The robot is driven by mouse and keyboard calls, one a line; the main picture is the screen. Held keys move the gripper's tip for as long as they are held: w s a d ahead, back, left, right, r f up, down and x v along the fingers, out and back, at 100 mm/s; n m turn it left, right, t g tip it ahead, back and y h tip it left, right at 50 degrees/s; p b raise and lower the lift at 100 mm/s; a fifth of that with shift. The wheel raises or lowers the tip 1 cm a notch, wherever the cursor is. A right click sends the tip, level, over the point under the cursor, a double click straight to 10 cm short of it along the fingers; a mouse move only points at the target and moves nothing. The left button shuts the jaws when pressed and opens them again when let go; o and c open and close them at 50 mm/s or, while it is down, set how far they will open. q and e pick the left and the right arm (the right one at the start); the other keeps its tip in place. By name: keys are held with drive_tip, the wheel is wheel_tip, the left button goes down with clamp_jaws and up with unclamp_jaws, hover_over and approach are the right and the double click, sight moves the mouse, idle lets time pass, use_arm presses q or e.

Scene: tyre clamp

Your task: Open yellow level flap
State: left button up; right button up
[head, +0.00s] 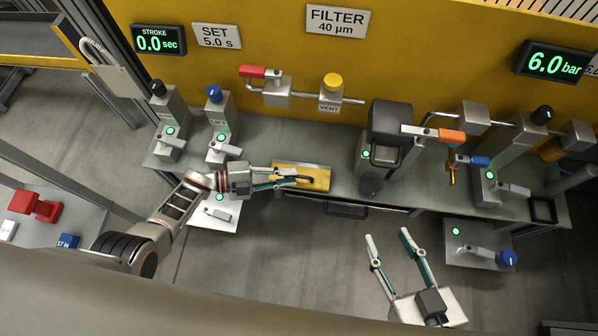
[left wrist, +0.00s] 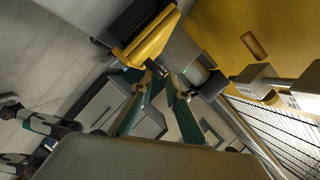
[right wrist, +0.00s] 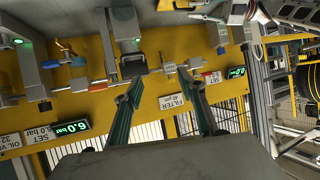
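The yellow level flap (head: 318,172) is a flat plate at the front edge of the grey bench, right of my left gripper. My left gripper (head: 308,179) reaches over it from the left. In the left wrist view the flap (left wrist: 150,35) lies just beyond my left fingertips (left wrist: 158,75). The fingertips are close together, with a small dark part, seemingly the flap's handle, between them. The exact contact is partly hidden. My right gripper (head: 388,236) is open and empty, in front of the bench; its spread fingers also show in the right wrist view (right wrist: 160,92).
Left of the flap stand grey lever units, one with a blue knob (head: 214,92). Right of it is a dark clamp head (head: 390,122), then an orange-handled lever (head: 451,136). Above hangs a red-handled valve (head: 252,71). Open floor lies before the bench.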

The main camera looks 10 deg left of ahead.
sight(299, 176)
use_arm(q)
drive_tip(key=shift+x, duration=1.9)
drive_tip(key=shift+f, duration=0.1)
use_arm(e)
drive_tip(key=shift+w+a+r, duration=0.15)
drive_tip(key=shift+a, duration=0.1)
use_arm(q)
clamp_jaws()
